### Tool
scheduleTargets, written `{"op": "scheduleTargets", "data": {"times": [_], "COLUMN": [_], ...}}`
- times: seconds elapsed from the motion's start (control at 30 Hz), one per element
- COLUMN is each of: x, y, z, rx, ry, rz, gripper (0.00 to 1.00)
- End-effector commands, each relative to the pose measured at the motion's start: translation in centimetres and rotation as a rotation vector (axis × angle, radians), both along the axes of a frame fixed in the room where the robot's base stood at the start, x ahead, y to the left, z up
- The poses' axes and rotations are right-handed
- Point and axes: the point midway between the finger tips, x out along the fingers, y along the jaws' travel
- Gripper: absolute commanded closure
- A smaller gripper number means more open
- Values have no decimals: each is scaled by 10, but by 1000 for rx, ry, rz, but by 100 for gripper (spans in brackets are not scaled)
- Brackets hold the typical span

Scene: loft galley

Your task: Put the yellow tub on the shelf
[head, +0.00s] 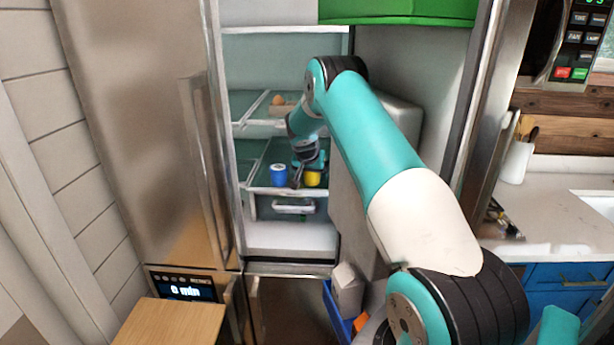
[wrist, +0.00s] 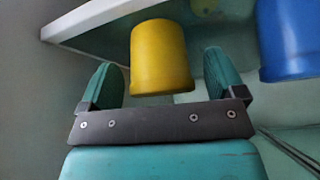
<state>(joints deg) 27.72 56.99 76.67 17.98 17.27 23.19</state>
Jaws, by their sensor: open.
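The yellow tub (head: 313,179) stands on the lower shelf (head: 262,189) inside the open fridge, on the right side of that shelf. My gripper (head: 297,180) is at the tub, partly covering it in the head view. In the wrist view the yellow tub (wrist: 160,55) lies between the two spread teal fingers of my gripper (wrist: 164,62), with a visible gap on each side. The jaws are open and hold nothing. Whether the tub's base touches the shelf is hard to tell.
A blue tub (head: 279,175) stands just left of the yellow one; it also shows in the wrist view (wrist: 287,40). An upper shelf (head: 258,128) bears a small tray with a round brownish item (head: 279,100). A drawer (head: 293,207) sits below. The fridge's side walls are close.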

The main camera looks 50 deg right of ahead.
Motion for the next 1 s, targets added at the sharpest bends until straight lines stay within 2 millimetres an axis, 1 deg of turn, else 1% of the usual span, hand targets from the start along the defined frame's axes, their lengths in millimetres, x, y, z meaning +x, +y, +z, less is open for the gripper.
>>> {"op": "scheduleTargets", "data": {"times": [0.17, 0.27, 0.3, 0.33, 0.5, 0.6, 0.7, 0.8, 1.0], "x": [-7, -13, -19, -23, -44, -55, -63, -68, -71], "y": [14, 25, 37, 44, 81, 99, 113, 122, 128], "z": [20, 39, 33, 32, 34, 35, 36, 38, 40], "rx": [-3, -3, 0, 0, -1, -2, -1, 0, -1], "ry": [-5, -6, -2, -1, -3, -3, -2, -1, -1], "rz": [1, 1, 3, 4, 4, 3, 2, 2, -1], "gripper": [11, 11, 11, 11, 11, 11, 11, 11, 11]}}
